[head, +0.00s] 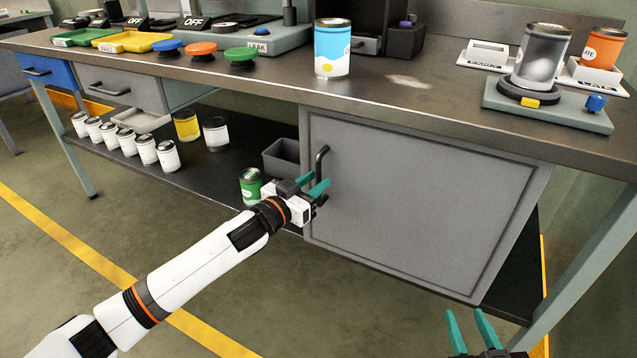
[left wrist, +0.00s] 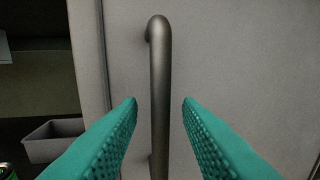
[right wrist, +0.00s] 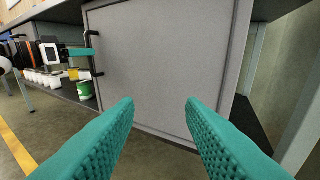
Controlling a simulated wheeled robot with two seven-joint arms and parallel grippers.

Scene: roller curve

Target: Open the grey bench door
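The grey bench door (head: 415,205) is closed under the right part of the bench, with a dark vertical bar handle (head: 321,165) near its left edge. My left gripper (head: 313,183) is at the handle. In the left wrist view the handle (left wrist: 160,95) stands upright between the two open teal fingers, with a gap on each side. My right gripper (head: 470,325) is low in front of the door's right part, open and empty. The right wrist view shows the door (right wrist: 165,65) ahead of it and the handle (right wrist: 91,55) at its left edge.
A green-labelled can (head: 251,186) and a grey bin (head: 283,157) are on the lower shelf just left of the door. Several white cans (head: 123,140) stand further left. A blue-and-white can (head: 332,48) stands on the bench top. The floor in front is clear.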

